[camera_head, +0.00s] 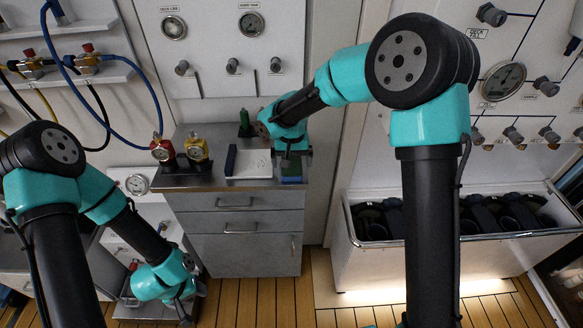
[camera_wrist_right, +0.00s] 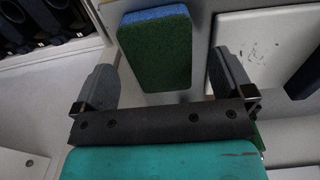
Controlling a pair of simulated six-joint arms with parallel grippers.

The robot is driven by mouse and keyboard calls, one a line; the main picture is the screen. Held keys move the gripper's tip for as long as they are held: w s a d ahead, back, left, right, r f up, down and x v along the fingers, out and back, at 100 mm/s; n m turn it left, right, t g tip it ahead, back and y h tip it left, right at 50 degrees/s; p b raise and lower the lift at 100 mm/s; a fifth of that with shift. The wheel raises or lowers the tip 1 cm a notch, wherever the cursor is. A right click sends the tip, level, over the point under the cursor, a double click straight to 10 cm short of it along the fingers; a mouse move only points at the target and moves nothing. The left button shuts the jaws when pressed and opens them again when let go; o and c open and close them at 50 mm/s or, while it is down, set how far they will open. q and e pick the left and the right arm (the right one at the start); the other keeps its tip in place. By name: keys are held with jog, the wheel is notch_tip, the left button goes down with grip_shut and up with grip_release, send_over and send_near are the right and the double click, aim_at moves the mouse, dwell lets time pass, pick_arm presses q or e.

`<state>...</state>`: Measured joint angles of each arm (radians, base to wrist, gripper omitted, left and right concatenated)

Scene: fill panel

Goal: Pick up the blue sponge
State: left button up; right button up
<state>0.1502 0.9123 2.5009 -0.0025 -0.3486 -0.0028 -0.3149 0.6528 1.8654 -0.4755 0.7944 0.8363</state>
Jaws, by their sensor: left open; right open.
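The blue sponge (camera_head: 291,180) lies on the grey cabinet top near its right edge, partly hidden under my right gripper (camera_head: 292,158). In the right wrist view the sponge (camera_wrist_right: 157,50) shows a green face and a blue side. There it appears between the two spread fingers of my right gripper (camera_wrist_right: 162,75), with a gap on each side. My right gripper is open and empty. My left gripper (camera_head: 187,308) is low at the left, in front of the cabinet and away from the sponge; its fingers are small and dark in the head view.
A white tablet or board (camera_head: 252,163) lies left of the sponge, with a dark object (camera_head: 230,160) along its edge. A white bin (camera_head: 350,222) with dark contents stands right.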

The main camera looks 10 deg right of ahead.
jog(key=shift+f, duration=1.3)
jog(key=shift+c, duration=0.4)
jog(key=c, duration=0.9)
